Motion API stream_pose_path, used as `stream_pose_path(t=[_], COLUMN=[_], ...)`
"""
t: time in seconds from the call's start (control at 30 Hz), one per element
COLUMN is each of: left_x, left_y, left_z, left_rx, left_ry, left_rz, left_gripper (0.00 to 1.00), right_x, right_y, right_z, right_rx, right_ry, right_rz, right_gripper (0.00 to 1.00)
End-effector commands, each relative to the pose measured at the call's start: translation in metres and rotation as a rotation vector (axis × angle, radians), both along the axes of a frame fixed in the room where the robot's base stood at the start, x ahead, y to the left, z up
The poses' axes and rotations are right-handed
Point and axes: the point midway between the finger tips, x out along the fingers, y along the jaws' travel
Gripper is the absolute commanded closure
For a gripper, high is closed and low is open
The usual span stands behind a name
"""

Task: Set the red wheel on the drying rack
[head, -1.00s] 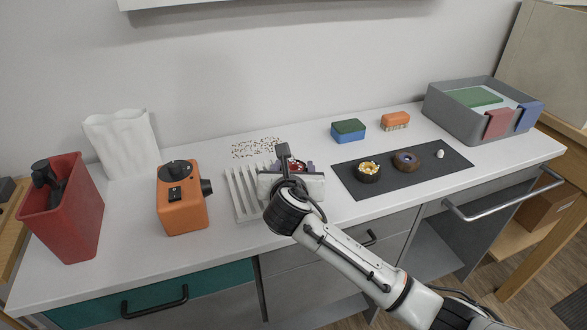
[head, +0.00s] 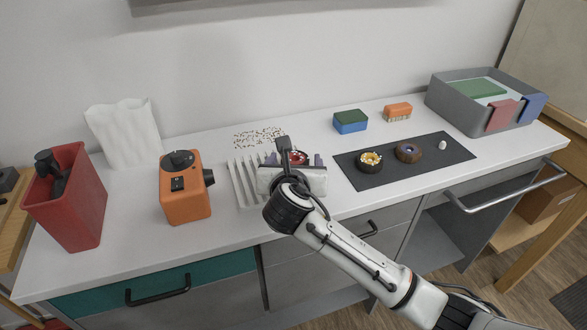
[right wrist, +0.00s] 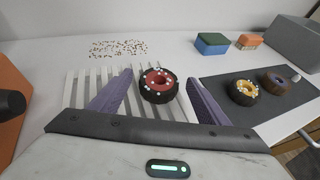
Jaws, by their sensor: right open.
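The red wheel (head: 299,157), a dark tyre with a red hub and pale specks, is at the right part of the white slatted drying rack (head: 243,183). In the right wrist view the wheel (right wrist: 158,86) seems to rest on the slats, its hub face toward the camera. My right gripper (right wrist: 160,78) is open, with one purple finger on each side of the wheel and a visible gap to both. In the head view my right gripper (head: 295,161) hides part of the rack and the wheel's lower part. My left gripper is not in view.
A dark mat (head: 379,178) holds a yellow-hub wheel (head: 370,161), a blue-hub wheel (head: 407,152) and a small white piece. An orange device (head: 184,195) and a red bin (head: 70,205) stand left. A sponge (head: 350,121), brush (head: 398,111) and grey crate (head: 462,119) stand behind and right.

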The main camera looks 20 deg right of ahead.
Motion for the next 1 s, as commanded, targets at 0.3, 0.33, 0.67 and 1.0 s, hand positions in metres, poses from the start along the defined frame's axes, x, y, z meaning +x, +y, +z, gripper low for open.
stream_pose_path(t=[0.3, 0.33, 0.67, 1.0], left_x=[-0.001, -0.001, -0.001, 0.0], left_y=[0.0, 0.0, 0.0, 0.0], left_z=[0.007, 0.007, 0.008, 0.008], left_rx=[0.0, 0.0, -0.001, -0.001], left_ry=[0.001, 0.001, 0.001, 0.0], left_rz=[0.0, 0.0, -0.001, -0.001], left_gripper=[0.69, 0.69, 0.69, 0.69], right_x=[-0.059, -0.063, -0.081, -0.08], right_y=[0.023, 0.024, 0.03, 0.03], right_z=[0.027, 0.029, 0.036, 0.036], right_rx=[0.001, 0.001, 0.0, 0.0], right_ry=[-0.001, 0.0, -0.001, -0.001], right_rz=[0.003, 0.003, 0.0, 0.0], right_gripper=[0.3, 0.3, 0.3, 0.3])
